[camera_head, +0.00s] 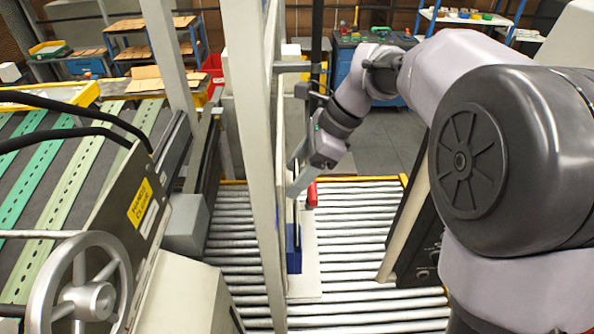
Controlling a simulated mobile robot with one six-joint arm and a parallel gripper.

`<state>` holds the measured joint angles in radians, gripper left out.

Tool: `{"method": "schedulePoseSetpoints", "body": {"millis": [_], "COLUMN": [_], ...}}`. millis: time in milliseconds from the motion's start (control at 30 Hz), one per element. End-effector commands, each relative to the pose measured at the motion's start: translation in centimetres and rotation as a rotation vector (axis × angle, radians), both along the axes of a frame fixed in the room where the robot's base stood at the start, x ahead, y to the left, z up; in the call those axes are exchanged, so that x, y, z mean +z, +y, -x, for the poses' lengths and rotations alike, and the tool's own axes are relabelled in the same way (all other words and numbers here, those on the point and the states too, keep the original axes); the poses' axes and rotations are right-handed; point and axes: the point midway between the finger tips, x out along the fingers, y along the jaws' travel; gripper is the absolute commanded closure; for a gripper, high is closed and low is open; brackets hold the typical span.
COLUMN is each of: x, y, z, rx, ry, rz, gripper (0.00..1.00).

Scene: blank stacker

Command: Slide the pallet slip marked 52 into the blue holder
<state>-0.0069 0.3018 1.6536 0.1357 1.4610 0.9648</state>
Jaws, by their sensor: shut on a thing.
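My gripper (309,168) is at the end of my arm, which reaches in from the right and points down to the left. It is shut on a thin pale grey piece, apparently the pallet slip (297,187), seen nearly edge-on. No number can be read on it. The blue holder (293,248) stands lower down against a white upright board, partly behind a cream post. The slip is above the holder and apart from it. The fingertips are small and partly hidden.
A red knob-like part (312,194) sits close beside the slip. The tall cream post (256,150) runs just left of the holder. A roller conveyor (350,225) lies below. A dark control box (420,245) stands right, and a handwheel (80,290) front left.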

Motion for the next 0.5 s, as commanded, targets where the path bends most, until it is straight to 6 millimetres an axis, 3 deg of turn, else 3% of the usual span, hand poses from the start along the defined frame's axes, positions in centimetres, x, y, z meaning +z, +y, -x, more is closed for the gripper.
{"method": "schedulePoseSetpoints", "body": {"millis": [500], "x": [-0.74], "y": [0.0], "z": [-0.01], "rx": [0.0], "ry": [0.0], "rz": [0.0], "gripper": [0.98]}}
